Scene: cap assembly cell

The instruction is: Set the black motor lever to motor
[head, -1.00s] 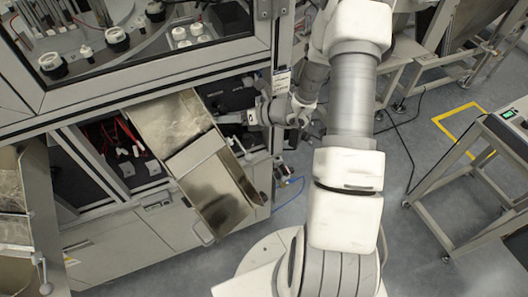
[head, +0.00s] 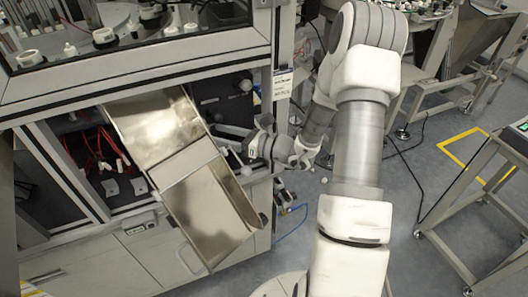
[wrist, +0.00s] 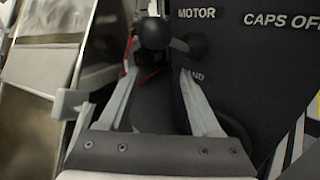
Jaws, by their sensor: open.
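The black motor lever has a round black knob (wrist: 153,33), seen at the top middle of the wrist view. It stands out in front of the dark panel, just left of the white MOTOR label (wrist: 196,13). A second label (wrist: 191,77), below it, is partly hidden by my right finger. My gripper (wrist: 158,76) is open and empty, with its two fingers apart below the knob in the picture. The knob lies beyond the fingertips, in line with the gap between them. In the head view my gripper (head: 234,139) is at the dark panel, where I cannot make out the lever.
A shiny metal chute (head: 212,195) slopes down close to the left of my gripper. A white knob (wrist: 70,103) by the chute is near my left finger. CAPS OFF lettering (wrist: 284,21) is on the panel to the right. A machine post (head: 283,80) stands right of the panel.

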